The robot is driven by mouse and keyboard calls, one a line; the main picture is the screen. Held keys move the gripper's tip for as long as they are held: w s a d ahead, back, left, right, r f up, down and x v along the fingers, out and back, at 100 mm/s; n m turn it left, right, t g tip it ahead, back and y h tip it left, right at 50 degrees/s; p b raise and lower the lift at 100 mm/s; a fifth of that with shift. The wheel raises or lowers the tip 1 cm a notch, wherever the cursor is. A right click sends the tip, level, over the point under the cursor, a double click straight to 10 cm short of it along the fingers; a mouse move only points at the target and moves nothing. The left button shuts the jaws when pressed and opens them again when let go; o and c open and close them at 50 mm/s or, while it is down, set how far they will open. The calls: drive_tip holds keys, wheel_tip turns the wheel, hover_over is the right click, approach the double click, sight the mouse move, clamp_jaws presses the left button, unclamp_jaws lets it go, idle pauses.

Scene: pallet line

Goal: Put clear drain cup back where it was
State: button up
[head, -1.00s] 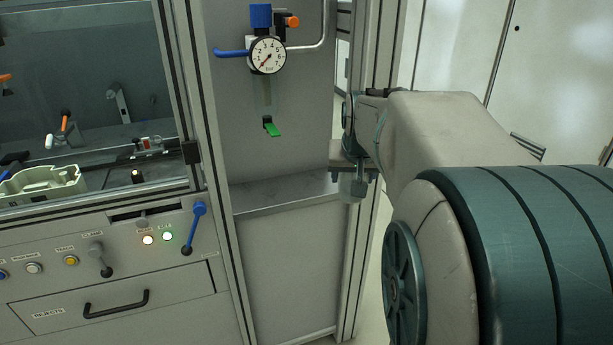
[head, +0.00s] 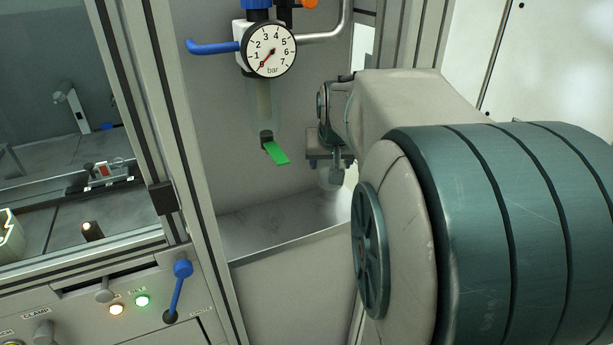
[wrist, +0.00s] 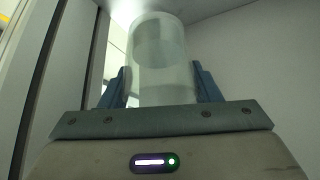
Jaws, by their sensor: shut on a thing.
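The clear drain cup (wrist: 160,62) is a see-through cylinder in the wrist view. My gripper (wrist: 163,85) is shut on it, with a blue finger on each side. The cup stands up from between the fingers. In the head view my gripper (head: 333,165) is small, at the right edge of the panel, partly hidden by my arm. The cup is hard to make out there. A filter-regulator unit with a gauge (head: 267,50) hangs on the panel to the left. Below the gauge is a clear bowl-like part (head: 264,105) with a green lever (head: 276,153) at its bottom.
A blue lever handle (head: 212,47) sticks out left of the gauge. A metal ledge (head: 285,225) lies below the unit, with open space above it. A frame post (head: 160,130) and a second blue lever (head: 178,290) stand to the left.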

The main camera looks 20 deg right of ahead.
drive_tip(key=shift+f+b, duration=0.65)
drive_tip(key=shift+f, duration=2.5)
drive_tip(key=shift+f, duration=0.1)
drive_tip(key=o, duration=1.1)
drive_tip(key=shift+c, duration=0.2)
drive_tip(key=shift+s+r, duration=0.1)
drive_tip(key=shift+r, duration=0.4)
drive_tip(key=p+v, duration=0.2)
drive_tip(key=v, duration=0.9)
drive_tip(key=shift+p, duration=0.3)
drive_tip(key=shift+s+r, duration=0.1)
drive_tip(key=shift+s, duration=0.05)
